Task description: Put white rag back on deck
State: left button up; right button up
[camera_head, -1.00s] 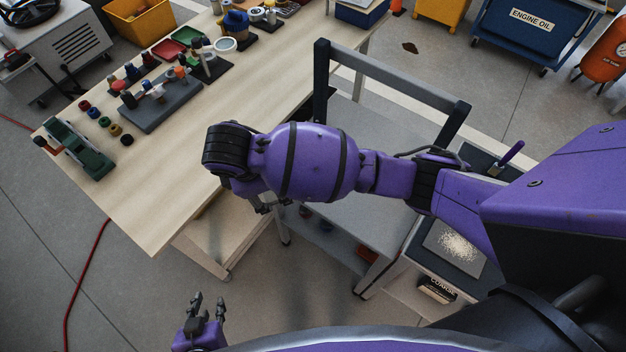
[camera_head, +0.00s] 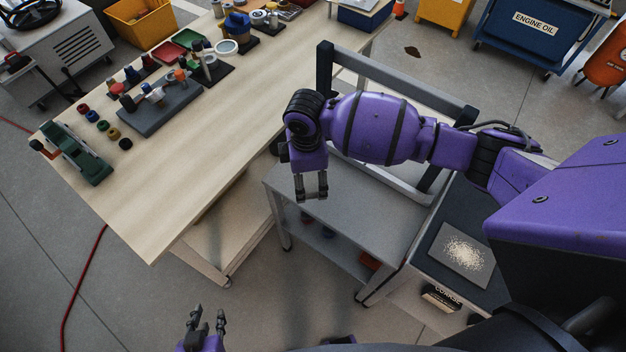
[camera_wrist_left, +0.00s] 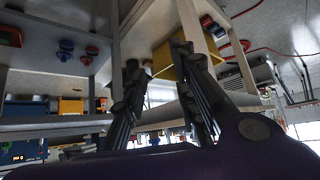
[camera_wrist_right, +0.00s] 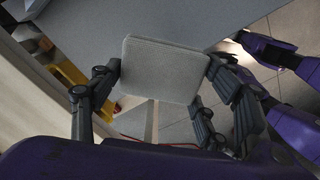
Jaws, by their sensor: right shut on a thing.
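A pale, flat square cloth, the white rag (camera_wrist_right: 163,70), is between the fingers of my right gripper (camera_wrist_right: 158,85) in the right wrist view. My right gripper is shut on it. In the head view, my right gripper (camera_head: 312,194) hangs over the grey top deck (camera_head: 375,205) of a cart, near its left end; the rag cannot be made out there. Its height above the deck is hard to tell. My left gripper (camera_head: 207,318) is low in the head view, away from the cart. Its fingers stand apart and empty in the left wrist view (camera_wrist_left: 163,85).
A wooden workbench (camera_head: 190,180) with tools and coloured parts stands left of the cart. A dark surface with a speckled sheet (camera_head: 462,252) lies to the right. The deck's visible front part is clear.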

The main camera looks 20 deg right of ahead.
aim_at(311, 178)
jog(key=f, duration=0.1)
jog(key=w+d+f, duration=0.1)
jog(key=shift+w+d+f, duration=0.1)
jog(key=shift+w+f, duration=0.05)
jog(key=shift+f, duration=0.15)
jog(key=shift+w+d+f, duration=0.2)
jog(key=shift+w+f, duration=0.05)
jog(key=shift+f, duration=0.1)
jog(key=f, duration=0.3)
jog(key=shift+w+d+f+b, duration=0.25)
jog(key=shift+f+b, duration=0.15)
jog(key=shift+r, duration=0.1)
jog(key=o, duration=1)
